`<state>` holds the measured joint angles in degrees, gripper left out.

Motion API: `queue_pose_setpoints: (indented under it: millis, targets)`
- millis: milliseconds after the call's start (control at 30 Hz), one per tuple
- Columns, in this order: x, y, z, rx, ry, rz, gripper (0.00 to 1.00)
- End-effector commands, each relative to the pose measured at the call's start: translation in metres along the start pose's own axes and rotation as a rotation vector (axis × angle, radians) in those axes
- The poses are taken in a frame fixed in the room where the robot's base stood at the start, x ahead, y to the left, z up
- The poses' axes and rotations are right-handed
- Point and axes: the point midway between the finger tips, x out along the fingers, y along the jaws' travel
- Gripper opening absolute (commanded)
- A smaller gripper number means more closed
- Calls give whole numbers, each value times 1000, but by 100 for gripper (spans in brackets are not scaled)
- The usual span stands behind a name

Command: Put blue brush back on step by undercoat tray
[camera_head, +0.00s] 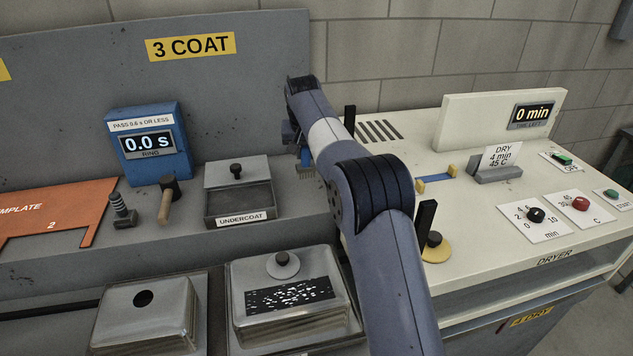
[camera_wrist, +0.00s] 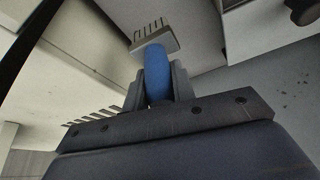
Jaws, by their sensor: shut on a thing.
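The blue brush (camera_head: 305,156) is in my gripper (camera_head: 301,140), at the back of the grey step (camera_head: 288,202), just right of the undercoat tray (camera_head: 242,217). In the wrist view my gripper (camera_wrist: 158,88) is shut on the brush's blue handle (camera_wrist: 153,66), with the pale head and its tines pointing away from the jaws. In the head view the bristles hang downward close to the step; I cannot tell whether they touch it. The tray has a grey lid with a black knob at its back, and its front part is open. My arm hides part of the step's right end.
A hammer (camera_head: 169,200), a bolt-like tool (camera_head: 122,211), a blue timer box (camera_head: 147,142) and an orange template (camera_head: 60,212) are left of the tray. The cream dryer (camera_head: 500,225) is at the right.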

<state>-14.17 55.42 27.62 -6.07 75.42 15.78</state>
Motion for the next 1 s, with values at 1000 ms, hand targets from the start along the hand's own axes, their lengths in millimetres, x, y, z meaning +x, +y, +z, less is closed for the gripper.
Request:
queue_pose_setpoints:
  millis: [1000]
  targets:
    - [70,1,29,4,1,0,29]
